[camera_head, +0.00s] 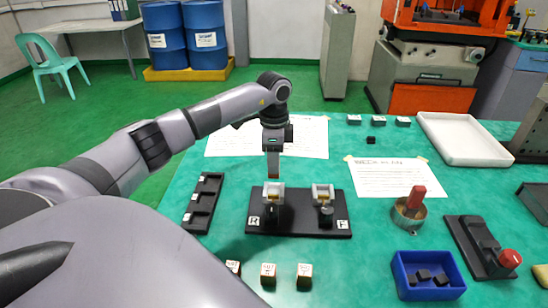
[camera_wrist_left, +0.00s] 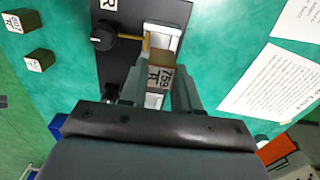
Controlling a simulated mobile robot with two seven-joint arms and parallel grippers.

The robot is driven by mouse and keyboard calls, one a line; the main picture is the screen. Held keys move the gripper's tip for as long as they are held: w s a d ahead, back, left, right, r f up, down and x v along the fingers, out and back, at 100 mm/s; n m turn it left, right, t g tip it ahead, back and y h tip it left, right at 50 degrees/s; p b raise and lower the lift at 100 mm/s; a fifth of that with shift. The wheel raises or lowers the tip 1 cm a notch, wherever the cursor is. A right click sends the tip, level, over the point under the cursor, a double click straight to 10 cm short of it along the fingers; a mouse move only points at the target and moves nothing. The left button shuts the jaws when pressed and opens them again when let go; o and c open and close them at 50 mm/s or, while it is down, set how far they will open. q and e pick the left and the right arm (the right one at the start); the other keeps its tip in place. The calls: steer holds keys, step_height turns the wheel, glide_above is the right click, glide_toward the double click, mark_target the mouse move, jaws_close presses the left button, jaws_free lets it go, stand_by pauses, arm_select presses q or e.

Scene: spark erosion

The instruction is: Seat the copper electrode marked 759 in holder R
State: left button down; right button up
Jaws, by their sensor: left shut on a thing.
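My left gripper (camera_head: 273,176) points straight down over holder R (camera_head: 273,193), on the left of a black base plate (camera_head: 300,227). In the left wrist view my left gripper (camera_wrist_left: 155,95) is shut on the copper electrode marked 759 (camera_wrist_left: 160,72), a brownish block with a white label on its top. The electrode is at holder R (camera_wrist_left: 165,38), between or just above its pale metal jaws; I cannot tell how deep it sits. A black knob (camera_wrist_left: 103,37) is beside the holder. Holder F (camera_head: 322,192) appears empty. My right gripper is not in view.
Several labelled copper blocks (camera_head: 268,273) stand at the near edge. A black slotted rack (camera_head: 204,203) is left of the plate. A tin with a red-handled tool (camera_head: 410,210), a blue bin (camera_head: 428,272) and a white tray (camera_head: 463,138) are to the right. Paper sheets lie behind.

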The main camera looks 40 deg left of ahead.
mark_target(274, 178)
arm_select(q)
steer(key=shift+f+b, duration=0.45)
steer(key=shift+f, duration=0.5)
step_height(274, 178, down, 3)
steer(key=b, duration=0.2)
steer(key=shift+b, duration=0.35)
steer(key=shift+f, duration=0.7)
steer(key=shift+f, duration=0.1)
steer(key=c, duration=0.7)
jaws_free()
steer(key=shift+c, duration=0.2)
steer(key=shift+f, duration=0.1)
step_height(274, 178, up, 7)
steer(key=shift+r+b, duration=0.15)
steer(key=shift+b, duration=0.2)
steer(key=shift+s, duration=0.1)
